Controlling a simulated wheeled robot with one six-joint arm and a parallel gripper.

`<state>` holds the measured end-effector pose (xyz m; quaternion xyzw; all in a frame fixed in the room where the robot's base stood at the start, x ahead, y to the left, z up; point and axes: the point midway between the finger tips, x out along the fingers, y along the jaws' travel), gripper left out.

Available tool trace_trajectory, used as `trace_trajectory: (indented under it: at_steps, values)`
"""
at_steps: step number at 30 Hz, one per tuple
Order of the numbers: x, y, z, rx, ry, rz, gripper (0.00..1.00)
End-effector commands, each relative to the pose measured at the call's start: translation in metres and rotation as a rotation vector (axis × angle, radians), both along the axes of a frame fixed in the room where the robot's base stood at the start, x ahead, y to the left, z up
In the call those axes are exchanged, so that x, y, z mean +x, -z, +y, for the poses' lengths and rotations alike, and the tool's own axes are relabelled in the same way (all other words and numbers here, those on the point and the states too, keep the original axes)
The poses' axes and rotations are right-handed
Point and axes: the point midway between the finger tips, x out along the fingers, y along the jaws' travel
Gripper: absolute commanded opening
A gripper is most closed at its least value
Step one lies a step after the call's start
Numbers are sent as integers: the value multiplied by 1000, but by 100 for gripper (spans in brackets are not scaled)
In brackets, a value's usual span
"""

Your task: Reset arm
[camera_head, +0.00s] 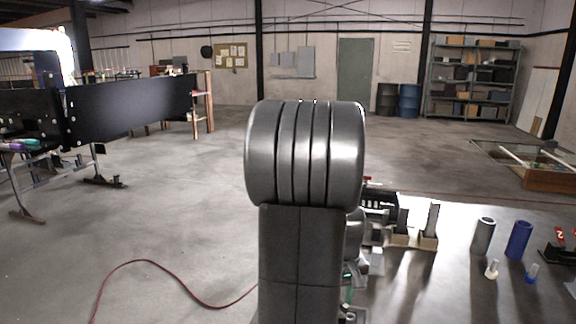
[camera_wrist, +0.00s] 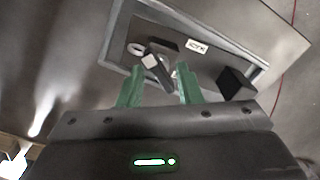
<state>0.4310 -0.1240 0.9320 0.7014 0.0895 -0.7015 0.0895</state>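My arm (camera_head: 305,155) stands upright in the middle of the head view, a thick dark grey link with a ribbed round joint on top. It hides much of what is behind it. My gripper (camera_wrist: 159,68) shows in the wrist view with two green fingers spread apart and nothing clearly held between them. It points towards a grey tray (camera_wrist: 118,24) with a raised rim. Past the fingertips is a dark bar with a pale end (camera_wrist: 151,61); the gap between it and the fingers is hard to judge. In the head view the fingers are not clearly visible.
Right of my arm are upright dark pieces on wooden blocks (camera_head: 428,243), a grey cylinder (camera_head: 483,236), a blue cylinder (camera_head: 519,240) and a black stand (camera_head: 559,256). A black-sided conveyor (camera_head: 130,108) stands left. A red cable (camera_head: 150,262) crosses the floor; much floor behind is clear.

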Motion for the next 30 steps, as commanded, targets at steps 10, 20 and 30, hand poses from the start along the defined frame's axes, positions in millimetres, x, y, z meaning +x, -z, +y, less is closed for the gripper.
trace_trajectory:
  at_steps: [10, 20, 30]
  values:
    - [0, 1, 0, 0, 280, -1, 32]
    - [0, 0, 0, 0, 434, 0, 32]
    - [0, 0, 0, 0, 448, 0, 32]
